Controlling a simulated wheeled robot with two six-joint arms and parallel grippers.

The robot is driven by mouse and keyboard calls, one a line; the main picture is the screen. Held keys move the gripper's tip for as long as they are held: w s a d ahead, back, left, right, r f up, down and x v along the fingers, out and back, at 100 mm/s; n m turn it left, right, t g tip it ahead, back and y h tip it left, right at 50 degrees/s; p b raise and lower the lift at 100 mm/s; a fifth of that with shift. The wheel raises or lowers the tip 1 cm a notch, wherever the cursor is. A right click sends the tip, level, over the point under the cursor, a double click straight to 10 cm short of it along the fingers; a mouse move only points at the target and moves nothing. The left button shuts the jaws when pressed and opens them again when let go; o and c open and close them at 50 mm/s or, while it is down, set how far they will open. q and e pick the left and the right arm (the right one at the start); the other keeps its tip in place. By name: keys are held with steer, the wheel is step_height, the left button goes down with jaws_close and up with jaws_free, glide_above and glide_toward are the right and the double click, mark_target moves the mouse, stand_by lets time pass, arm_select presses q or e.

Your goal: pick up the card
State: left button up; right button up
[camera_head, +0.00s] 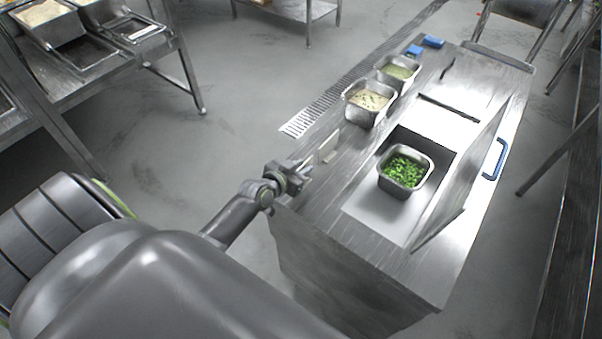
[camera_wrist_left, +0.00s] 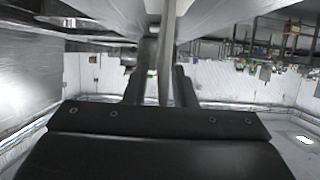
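A small pale upright piece that looks like the card (camera_head: 328,150) is at the left edge of the steel counter (camera_head: 310,190) in the head view. My left gripper (camera_head: 303,170) is beside the counter's left edge, just below and left of this piece in the picture. In the left wrist view the two dark fingers (camera_wrist_left: 160,88) stand apart. A thin pale upright strip (camera_wrist_left: 166,50) shows between them, with gaps at its sides. I cannot tell whether that strip is the card seen edge-on. My right gripper is not in view.
A steel pan of chopped greens (camera_head: 404,168) sits in the counter's opening beside a raised lid (camera_head: 462,185). Two more food pans (camera_head: 368,103) (camera_head: 398,72) and blue items (camera_head: 432,41) stand farther back. A rack (camera_head: 110,55) is at upper left.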

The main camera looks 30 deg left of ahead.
arm_select(q)
jaws_close()
step_height(320, 180, up, 10)
steer(key=s+d+r+m+g+h+b, duration=0.1)
steer(key=s+d+m+h+b, duration=0.4)
steer(key=s+d+b, duration=0.6)
steer(key=shift+s+d+r+g, duration=0.3)
steer(key=shift+s+d+r, duration=0.35)
steer(key=shift+s+d, duration=0.35)
